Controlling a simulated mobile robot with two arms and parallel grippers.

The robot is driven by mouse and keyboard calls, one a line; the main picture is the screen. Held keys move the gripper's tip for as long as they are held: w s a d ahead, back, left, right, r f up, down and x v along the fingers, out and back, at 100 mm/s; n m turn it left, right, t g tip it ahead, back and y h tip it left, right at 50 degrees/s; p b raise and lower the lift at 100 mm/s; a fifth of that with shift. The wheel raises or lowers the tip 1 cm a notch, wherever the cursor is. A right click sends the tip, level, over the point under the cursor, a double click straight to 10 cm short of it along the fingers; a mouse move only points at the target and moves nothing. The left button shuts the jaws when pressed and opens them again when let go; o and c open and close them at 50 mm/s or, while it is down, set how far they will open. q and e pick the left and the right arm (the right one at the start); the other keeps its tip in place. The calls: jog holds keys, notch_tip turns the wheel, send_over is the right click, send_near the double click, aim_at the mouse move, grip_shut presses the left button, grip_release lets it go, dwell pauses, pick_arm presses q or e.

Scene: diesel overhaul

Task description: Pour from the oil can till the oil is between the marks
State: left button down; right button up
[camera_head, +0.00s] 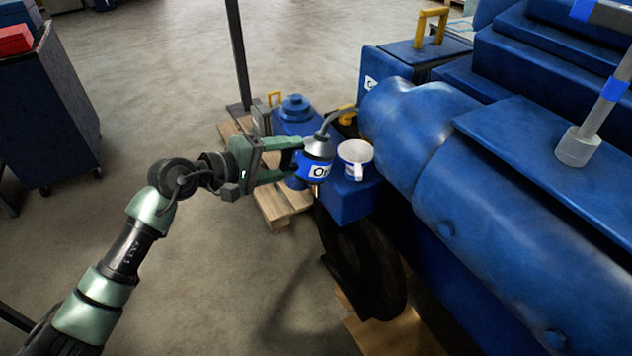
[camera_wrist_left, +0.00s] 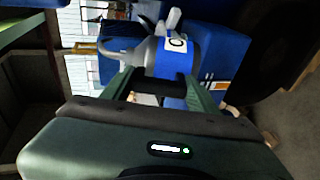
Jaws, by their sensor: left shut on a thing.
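The oil can (camera_head: 318,158) has a blue body, a grey cone top, a thin curved spout and a white label. My left gripper (camera_head: 297,166) is shut on the oil can from the left and holds it at the blue engine's end. The can looks close to upright, and its spout points up and right. In the left wrist view, the oil can (camera_wrist_left: 178,52) sits between the fingers (camera_wrist_left: 160,85). A white cup-like vessel (camera_head: 355,154) with a blue band stands just right of the can. The oil level and marks cannot be made out. My right gripper is not in view.
The large blue engine (camera_head: 500,190) fills the right side. A blue capped housing (camera_head: 295,108) stands behind the can, near a wooden pallet (camera_head: 268,205). A dark post (camera_head: 238,50) rises behind. A dark cabinet (camera_head: 50,110) stands at left. The floor between is clear.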

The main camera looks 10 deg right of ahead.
pick_arm(q)
jog(key=shift+r, duration=0.25)
jog(key=shift+a+r+y+p, duration=0.15)
jog(key=shift+r+y+p, duration=0.4)
jog(key=shift+p, duration=0.7)
jog(key=shift+r, duration=0.15)
jog(key=shift+a+r+g+y+p, duration=0.1)
jog(key=shift+r+g+y+p, duration=0.25)
jog(key=shift+r+p, duration=0.65)
jog(key=shift+f, duration=0.3)
jog(key=shift+s+r+y+p, duration=0.1)
jog(key=shift+r+y+p, duration=0.2)
jog(key=shift+r+p, duration=0.7)
jog(key=shift+f, duration=0.25)
